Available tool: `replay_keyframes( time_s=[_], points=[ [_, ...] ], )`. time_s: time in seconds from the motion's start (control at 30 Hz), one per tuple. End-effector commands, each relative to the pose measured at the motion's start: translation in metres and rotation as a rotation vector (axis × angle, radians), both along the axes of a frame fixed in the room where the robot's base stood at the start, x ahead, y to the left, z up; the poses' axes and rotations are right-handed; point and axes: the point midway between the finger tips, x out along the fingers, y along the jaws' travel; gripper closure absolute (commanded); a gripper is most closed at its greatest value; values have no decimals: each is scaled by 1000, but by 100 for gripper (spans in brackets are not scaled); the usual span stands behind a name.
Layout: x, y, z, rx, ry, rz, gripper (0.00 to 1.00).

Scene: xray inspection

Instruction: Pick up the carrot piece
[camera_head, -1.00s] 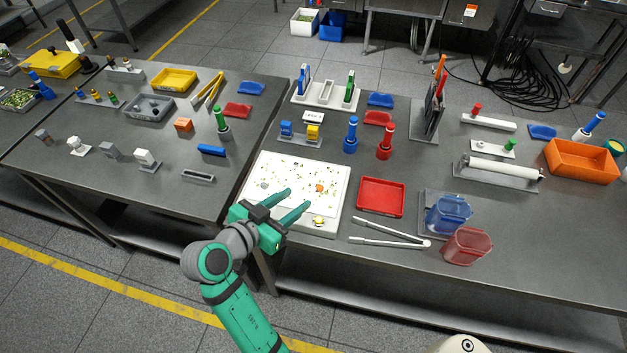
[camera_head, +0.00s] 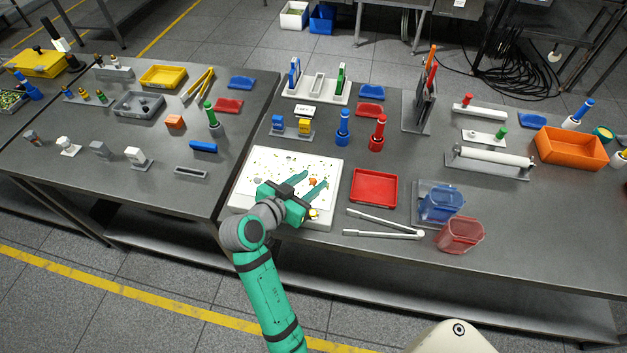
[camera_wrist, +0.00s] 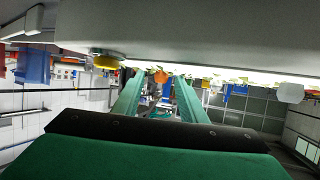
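The orange carrot piece (camera_head: 312,182) lies on the white board (camera_head: 243,197) among small scattered bits. My green gripper (camera_head: 316,178) is open over the board, its fingers pointing to the upper right. In the head view the carrot piece shows between the two fingers, near their tips. In the wrist view, which is upside down, the carrot piece (camera_wrist: 160,77) appears between the open fingertips (camera_wrist: 159,84), close to the board surface. I cannot tell whether a finger touches it. A yellow round piece (camera_wrist: 106,62) lies to one side on the board.
A red tray (camera_head: 374,188) and white tongs (camera_head: 385,226) lie right of the board. Blue (camera_head: 440,203) and red (camera_head: 460,235) clear bins stand farther right.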

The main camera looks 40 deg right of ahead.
Motion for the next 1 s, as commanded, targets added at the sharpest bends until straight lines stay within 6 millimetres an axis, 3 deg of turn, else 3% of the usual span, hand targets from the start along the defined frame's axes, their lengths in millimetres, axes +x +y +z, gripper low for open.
replay_keyframes(
  time_s=[0.1, 0.27, 0.77, 1.0],
  points=[
    [0, 1, 0, 0, 1, 1, 64],
    [1, 2, 0, 0, 0, 3, 100],
    [1, 1, 2, -1, -1, 2, 100],
    [1, 0, 21, 0, -2, 0, 100]
  ],
)
